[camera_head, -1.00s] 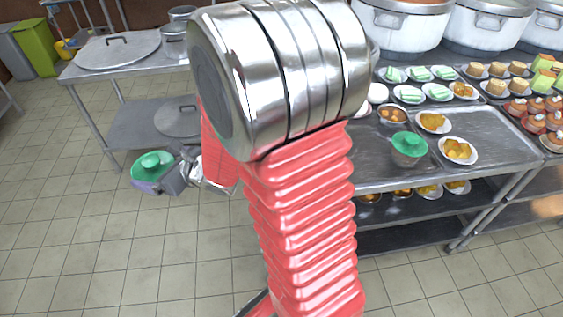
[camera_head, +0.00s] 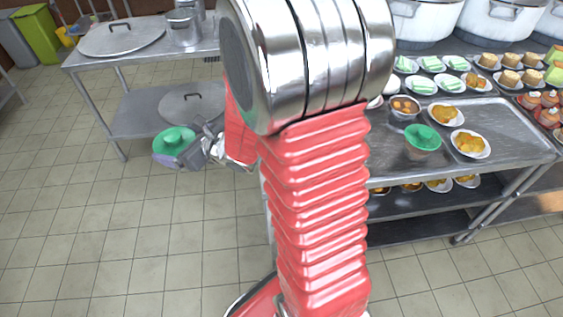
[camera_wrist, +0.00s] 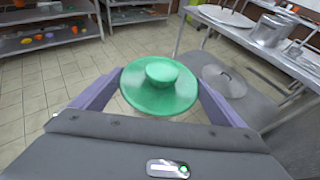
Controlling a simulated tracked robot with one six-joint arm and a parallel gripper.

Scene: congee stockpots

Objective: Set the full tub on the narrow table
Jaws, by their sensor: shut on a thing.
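My gripper (camera_wrist: 158,100) is shut on a tub with a green lid (camera_wrist: 160,84), whose knob faces the wrist camera. In the head view the same tub (camera_head: 173,141) is held out over the floor, left of my red arm and just in front of the left steel table (camera_head: 130,52). The tub's body is mostly hidden below its lid. A second green-lidded tub (camera_head: 423,139) stands on the right steel table (camera_head: 480,116). I cannot tell from the views which table is the narrow one.
The left table bears a large pot lid (camera_head: 122,36) and a steel pot (camera_head: 183,27); another lid (camera_head: 190,102) lies on its lower shelf. The right table holds several plates and bowls of food, with big white pots behind. The tiled floor (camera_head: 90,230) in front is clear.

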